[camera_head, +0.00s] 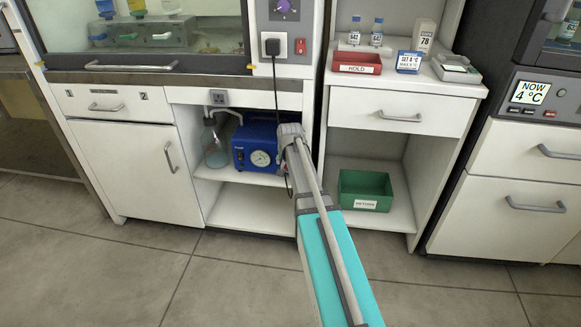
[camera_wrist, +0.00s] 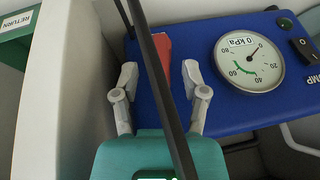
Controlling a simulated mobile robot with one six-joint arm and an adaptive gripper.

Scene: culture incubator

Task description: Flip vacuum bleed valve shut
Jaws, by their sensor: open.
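The blue vacuum pump (camera_head: 243,136) sits on the upper shelf of the open cabinet; its blue body (camera_wrist: 215,117) fills much of the wrist view. A red lever (camera_wrist: 162,50), seemingly the bleed valve handle, is on the pump and lies between the fingertips of my gripper (camera_wrist: 160,74). The fingers are open, one on each side of it, with visible gaps. In the head view, my wrist hides the lever and fingertips. The round gauge (camera_wrist: 250,57) is labelled 0 kPa. The lever's exact seat is partly hidden.
A black cable (camera_wrist: 160,85) crosses in front of my gripper and the lever. A glass bottle (camera_head: 215,146) with tubing stands left of the pump. A white cabinet side panel (camera_wrist: 65,95) is close beside my gripper. A green RETURN bin (camera_head: 366,184) is right.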

